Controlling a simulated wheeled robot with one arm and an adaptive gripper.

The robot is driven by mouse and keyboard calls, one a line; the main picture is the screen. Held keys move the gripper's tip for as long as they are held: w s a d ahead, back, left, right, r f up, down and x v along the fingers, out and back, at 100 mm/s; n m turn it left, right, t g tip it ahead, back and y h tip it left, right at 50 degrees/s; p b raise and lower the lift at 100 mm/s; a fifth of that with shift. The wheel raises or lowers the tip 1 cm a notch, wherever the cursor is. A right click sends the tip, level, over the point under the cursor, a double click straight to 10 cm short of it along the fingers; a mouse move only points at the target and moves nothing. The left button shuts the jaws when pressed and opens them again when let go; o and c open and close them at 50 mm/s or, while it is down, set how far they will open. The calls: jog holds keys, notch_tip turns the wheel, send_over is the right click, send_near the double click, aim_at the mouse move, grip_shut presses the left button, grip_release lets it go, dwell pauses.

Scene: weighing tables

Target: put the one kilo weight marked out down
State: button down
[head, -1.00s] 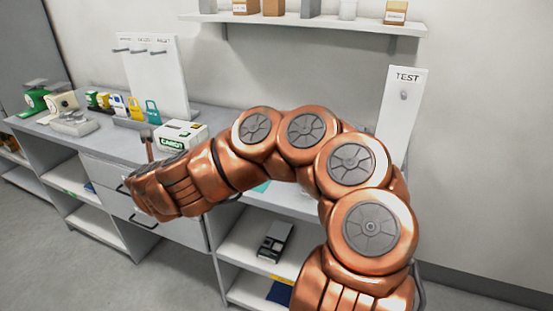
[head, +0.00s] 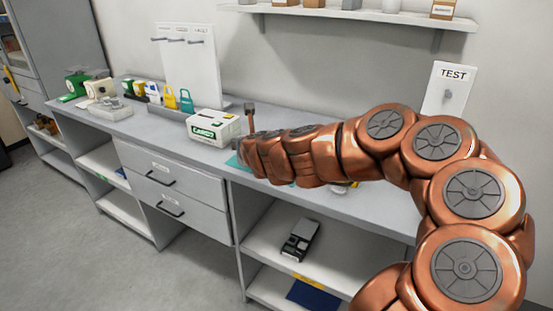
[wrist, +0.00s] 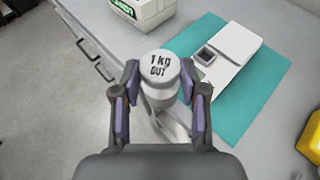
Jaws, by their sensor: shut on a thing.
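A pale cylindrical weight (wrist: 159,68), marked "1 kg OUT" on its top, is between the fingers of my gripper (wrist: 161,92) in the wrist view. The fingers are shut on its sides. It appears over the front edge of the counter (head: 330,203); its height above the surface is hard to tell. In the head view my arm hides the weight and the fingertips.
A teal mat (wrist: 247,91) bears a white scale (wrist: 226,58) to the right of the weight. A white and green box (head: 213,128) stands left of my gripper. A yellow object (wrist: 311,143) is at the far right. Shelves (head: 285,245) below hold a dark device (head: 300,240).

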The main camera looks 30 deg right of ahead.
jog(key=s+d+f+n+y+b, duration=0.25)
jog(key=s+d+b, duration=0.35)
jog(key=s+d, duration=0.9)
jog(key=shift+w+d+f+p, duration=0.2)
jog(key=shift+w+d+f, duration=0.6)
jog(key=shift+w, duration=1.75)
jog(key=shift+w+d+f+p, duration=0.15)
jog(key=shift+w+d+f, duration=0.65)
jog(key=shift+w, duration=1.7)
jog(key=shift+w+d+f+p, duration=0.3)
jog(key=shift+w+d, duration=0.85)
jog(key=shift+w, duration=1.4)
jog(key=shift+f, duration=0.2)
jog(key=c, duration=0.6)
grip_release()
